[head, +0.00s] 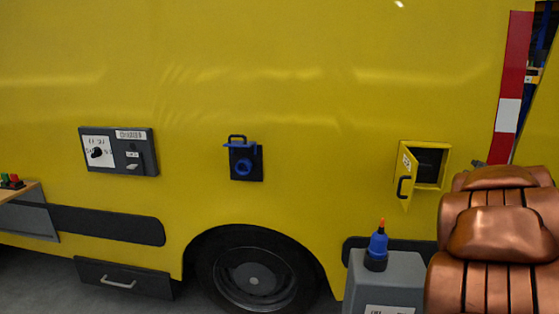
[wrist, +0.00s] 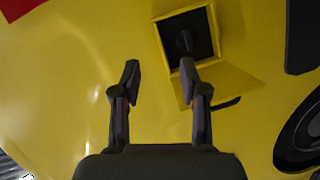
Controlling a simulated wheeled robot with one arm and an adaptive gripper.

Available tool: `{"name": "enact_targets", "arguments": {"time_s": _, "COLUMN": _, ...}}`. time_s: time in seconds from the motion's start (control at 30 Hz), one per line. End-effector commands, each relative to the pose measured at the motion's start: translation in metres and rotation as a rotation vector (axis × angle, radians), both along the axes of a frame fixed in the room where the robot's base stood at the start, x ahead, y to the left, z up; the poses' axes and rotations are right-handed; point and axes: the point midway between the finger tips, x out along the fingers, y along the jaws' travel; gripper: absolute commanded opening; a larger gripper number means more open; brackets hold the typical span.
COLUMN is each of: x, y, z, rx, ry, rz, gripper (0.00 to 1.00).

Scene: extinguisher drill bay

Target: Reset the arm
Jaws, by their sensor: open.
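My gripper (wrist: 160,75) shows in the wrist view with its two fingers apart and nothing between them. The yellow vehicle side lies beyond the fingers. A small yellow box (wrist: 211,28) with a dark inside is past the right finger, its door (wrist: 230,82) swung open. In the head view the same box (head: 446,168) is at the right, with the open door (head: 406,180) and its black handle toward the left. A dark part inside the box is too dim to make out. My copper-coloured arm fills the lower right of the head view, and my gripper is hidden there.
A grey case (head: 385,282) with a blue bottle (head: 377,250) on it stands below the box. A blue fitting (head: 243,160), a grey control panel (head: 119,152), a wheel (head: 253,280) and a drawer (head: 122,279) line the vehicle side. A table edge (head: 20,189) is at far left.

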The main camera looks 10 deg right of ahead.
Motion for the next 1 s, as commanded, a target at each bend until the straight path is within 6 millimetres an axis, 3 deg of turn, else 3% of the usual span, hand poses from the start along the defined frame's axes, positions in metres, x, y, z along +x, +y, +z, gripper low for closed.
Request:
{"name": "enact_targets", "arguments": {"time_s": 0.17, "x": -0.023, "y": 0.041, "z": -0.021, "rx": 0.208, "ry": 0.013, "rz": -0.136, "gripper": 0.44}}
{"name": "enact_targets", "arguments": {"time_s": 0.47, "x": -0.084, "y": 0.139, "z": -0.093, "rx": 0.598, "ry": 0.125, "rz": -0.337, "gripper": 0.44}}
{"name": "enact_targets", "arguments": {"time_s": 0.8, "x": -0.189, "y": 0.292, "z": -0.18, "rx": 0.979, "ry": 0.428, "rz": -0.512, "gripper": 0.44}}
{"name": "enact_targets", "arguments": {"time_s": 1.0, "x": -0.263, "y": 0.369, "z": -0.209, "rx": 1.105, "ry": 0.652, "rz": -0.588, "gripper": 0.44}}
